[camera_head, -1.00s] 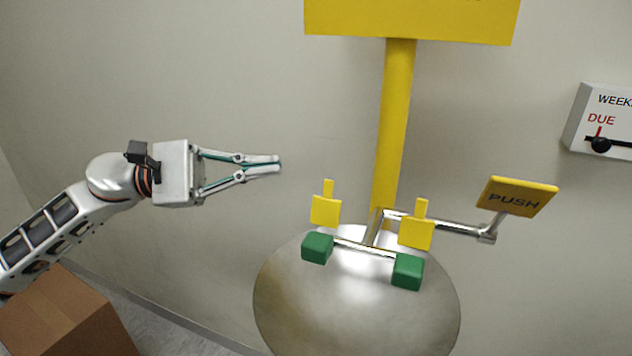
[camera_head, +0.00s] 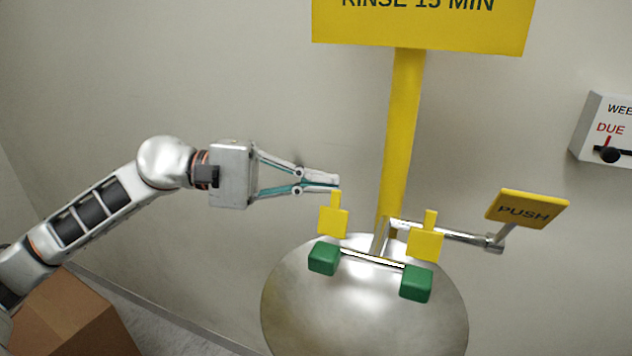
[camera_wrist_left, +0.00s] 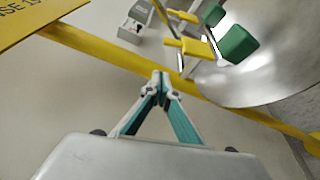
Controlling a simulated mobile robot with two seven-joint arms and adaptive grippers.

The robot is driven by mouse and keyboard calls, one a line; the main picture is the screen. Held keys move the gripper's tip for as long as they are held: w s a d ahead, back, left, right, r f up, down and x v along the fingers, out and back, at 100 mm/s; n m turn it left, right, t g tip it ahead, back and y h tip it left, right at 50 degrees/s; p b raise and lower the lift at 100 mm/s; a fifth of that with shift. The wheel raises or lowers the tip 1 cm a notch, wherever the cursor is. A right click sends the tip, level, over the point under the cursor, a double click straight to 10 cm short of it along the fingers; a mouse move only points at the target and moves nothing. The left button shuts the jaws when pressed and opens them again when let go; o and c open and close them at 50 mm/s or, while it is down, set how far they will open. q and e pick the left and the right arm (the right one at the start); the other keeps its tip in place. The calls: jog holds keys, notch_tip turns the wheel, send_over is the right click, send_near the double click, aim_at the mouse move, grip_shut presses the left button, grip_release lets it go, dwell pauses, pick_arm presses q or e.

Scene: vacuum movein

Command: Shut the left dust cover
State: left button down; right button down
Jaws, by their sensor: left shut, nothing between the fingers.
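The left dust cover (camera_head: 333,222) is a yellow plate with a narrow upright tab, standing raised above the left green eyewash head (camera_head: 324,258). It also shows in the left wrist view (camera_wrist_left: 197,49), near the top centre. My left gripper (camera_head: 337,182) is shut and empty. Its tips are at the top of the tab in the head view; whether they touch it I cannot tell. In the left wrist view the closed fingertips (camera_wrist_left: 160,76) appear apart from the yellow plate. The right dust cover (camera_head: 426,243) stands raised above the right green head (camera_head: 416,284). My right gripper is not in view.
A steel bowl (camera_head: 364,325) lies below the heads. A yellow post (camera_head: 403,135) rises behind, carrying a yellow sign (camera_head: 420,25). A PUSH plate (camera_head: 526,208) sticks out to the right. A cardboard box (camera_head: 75,320) is at lower left. The wall left of the post is clear.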

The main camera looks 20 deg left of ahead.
aim_at(334, 213)
pick_arm(q)
jog(key=s, duration=0.2)
jog(key=s+r+p, duration=0.1)
jog(key=shift+s+d, duration=0.3)
jog(key=shift+d, duration=0.1)
